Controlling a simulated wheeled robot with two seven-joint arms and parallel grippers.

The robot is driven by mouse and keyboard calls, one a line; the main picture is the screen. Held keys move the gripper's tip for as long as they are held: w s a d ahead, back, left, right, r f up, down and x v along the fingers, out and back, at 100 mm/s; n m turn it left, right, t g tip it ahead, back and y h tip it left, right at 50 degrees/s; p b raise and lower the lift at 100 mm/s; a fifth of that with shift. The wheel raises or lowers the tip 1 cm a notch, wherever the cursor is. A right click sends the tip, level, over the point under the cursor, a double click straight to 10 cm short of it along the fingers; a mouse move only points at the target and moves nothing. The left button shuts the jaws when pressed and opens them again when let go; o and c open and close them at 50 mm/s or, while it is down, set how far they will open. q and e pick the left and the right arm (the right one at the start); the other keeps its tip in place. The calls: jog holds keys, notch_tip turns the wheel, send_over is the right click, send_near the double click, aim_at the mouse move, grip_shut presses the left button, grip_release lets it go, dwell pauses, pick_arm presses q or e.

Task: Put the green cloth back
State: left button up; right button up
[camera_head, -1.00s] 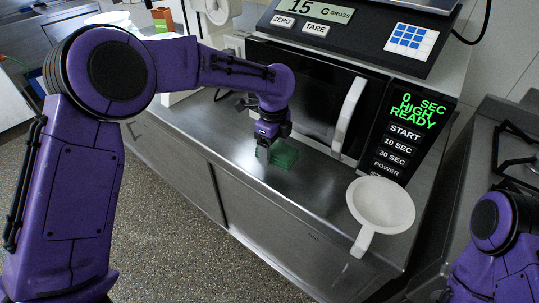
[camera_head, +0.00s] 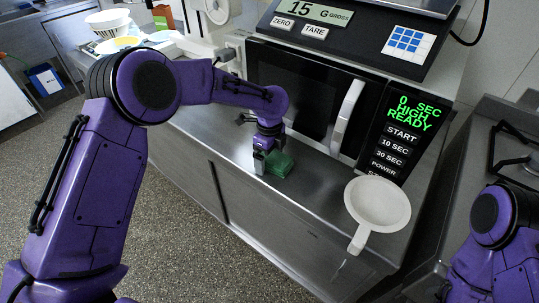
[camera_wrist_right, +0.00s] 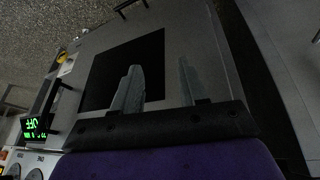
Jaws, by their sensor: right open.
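The green cloth (camera_head: 280,165) is a small bunched lump on the steel counter in front of the microwave. My left gripper (camera_head: 266,160) is down at the cloth's left side, with a grey finger close against it. The far finger is not clear, so I cannot tell whether the jaws hold the cloth. My right gripper (camera_wrist_right: 158,85) shows in the right wrist view, with its two grey fingers apart and nothing between them. The cloth does not show in that view.
The microwave (camera_head: 310,95) stands behind the cloth, with a scale (camera_head: 355,30) on top. A white pan with a handle (camera_head: 377,205) sits on the counter to the right. White bowls (camera_head: 108,22) stand at the back left. The counter between cloth and pan is clear.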

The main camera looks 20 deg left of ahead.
aim_at(272, 156)
pick_arm(q)
jog(key=shift+f+b, duration=0.25)
jog(key=shift+b, duration=0.5)
notch_tip(272, 156, up, 11)
jog(key=shift+w+d, duration=0.15)
jog(key=shift+d, duration=0.15)
